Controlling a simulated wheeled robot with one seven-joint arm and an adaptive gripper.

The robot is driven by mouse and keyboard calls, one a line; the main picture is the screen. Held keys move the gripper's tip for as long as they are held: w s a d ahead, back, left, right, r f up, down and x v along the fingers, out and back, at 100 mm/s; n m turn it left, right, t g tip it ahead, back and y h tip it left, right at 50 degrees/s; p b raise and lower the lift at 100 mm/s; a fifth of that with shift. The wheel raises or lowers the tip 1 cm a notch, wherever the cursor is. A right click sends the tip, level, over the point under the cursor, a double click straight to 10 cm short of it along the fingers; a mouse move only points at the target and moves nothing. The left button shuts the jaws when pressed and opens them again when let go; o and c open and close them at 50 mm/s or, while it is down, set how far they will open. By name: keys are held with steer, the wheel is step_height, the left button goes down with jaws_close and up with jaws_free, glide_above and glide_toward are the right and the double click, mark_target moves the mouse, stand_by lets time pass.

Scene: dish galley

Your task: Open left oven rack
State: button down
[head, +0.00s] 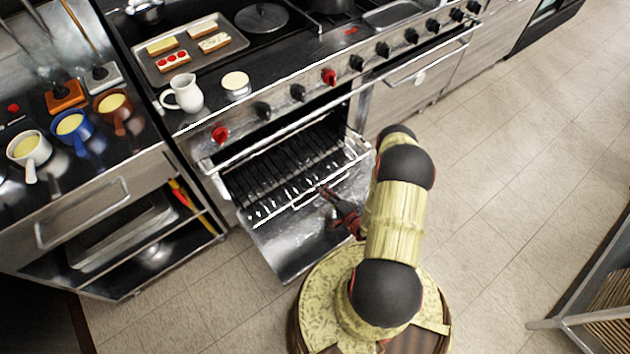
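The left oven's door (298,248) is folded down and open. A dark wire rack (275,182) sits in the oven, its bright front edge over the inner part of the door. A short bright bar runs along the rack's front. My gripper (323,191) is low over the open door, at the right part of this bar. Its fingertips are small and dark here, so I cannot tell whether they touch or grip the bar. My arm reaches in from the right.
The stove top above carries a tray of food (194,75), a white jug (184,93) and a small cup (236,84). Red and black knobs line its front. A counter with several handled cups (70,125) stands at left. Tiled floor (500,180) is clear at right.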

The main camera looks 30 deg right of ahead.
steer(key=shift+s, duration=1.25)
steer(key=shift+d, duration=0.1)
steer(key=c, duration=2)
jaws_free()
steer(key=s+r, duration=0.2)
steer(key=s, duration=0.9)
steer(key=shift+s+d+r, duration=0.15)
steer(key=shift+s, duration=0.2)
steer(key=shift+d, duration=0.1)
